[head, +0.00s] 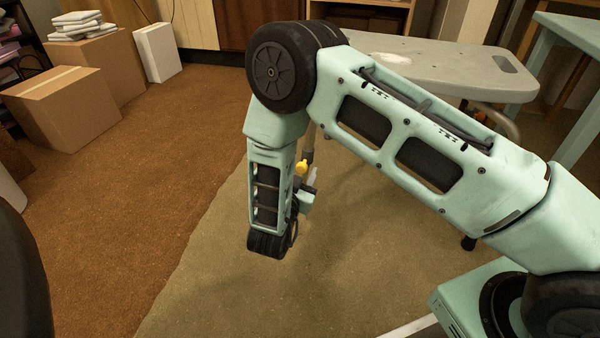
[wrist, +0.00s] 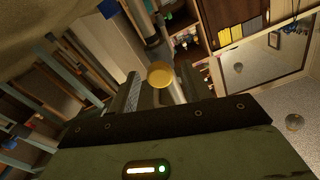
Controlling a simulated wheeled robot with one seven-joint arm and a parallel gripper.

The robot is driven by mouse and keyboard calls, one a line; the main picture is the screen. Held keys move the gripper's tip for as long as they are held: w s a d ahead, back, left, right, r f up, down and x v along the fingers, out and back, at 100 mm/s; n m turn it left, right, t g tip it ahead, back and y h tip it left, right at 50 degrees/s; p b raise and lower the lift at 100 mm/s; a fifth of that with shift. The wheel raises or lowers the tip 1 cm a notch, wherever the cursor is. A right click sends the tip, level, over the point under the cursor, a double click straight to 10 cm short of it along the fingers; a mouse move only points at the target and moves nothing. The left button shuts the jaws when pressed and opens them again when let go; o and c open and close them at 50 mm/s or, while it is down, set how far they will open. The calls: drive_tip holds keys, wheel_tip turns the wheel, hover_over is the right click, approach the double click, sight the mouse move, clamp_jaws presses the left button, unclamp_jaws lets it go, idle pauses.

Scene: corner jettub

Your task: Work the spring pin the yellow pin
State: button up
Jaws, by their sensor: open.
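The yellow pin (head: 301,167) shows as a small bright knob beside my forearm in the head view, near a leg of the grey bench (head: 455,68). In the wrist view its round yellow head (wrist: 160,74) faces the camera, with a paler stem below it. My gripper (wrist: 164,88) is open, with the pin's head showing between its dark fingers. I cannot tell whether either finger touches the pin. In the head view my gripper is mostly hidden behind my forearm. The spring pin's seat on the leg is not clear.
The bench top stands above and behind my arm, with a slot at its right end. A teal table (head: 570,40) is at the right. Cardboard boxes (head: 70,105) stand at the far left. The brown carpet (head: 190,160) between is clear.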

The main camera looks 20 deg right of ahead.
clamp_jaws()
drive_tip(key=shift+w+d+r+p, duration=0.15)
drive_tip(key=shift+w+d+p, duration=0.15)
drive_tip(key=shift+p, duration=0.35)
drive_tip(key=shift+w+d+p, duration=0.1)
drive_tip(key=shift+w+p, duration=0.15)
drive_tip(key=shift+p, duration=0.05)
drive_tip(key=shift+w+d+f, duration=0.1)
drive_tip(key=shift+f, duration=0.1)
unclamp_jaws()
drive_tip(key=p+v, duration=0.8)
drive_tip(key=v, duration=0.9)
drive_tip(key=shift+p, duration=0.3)
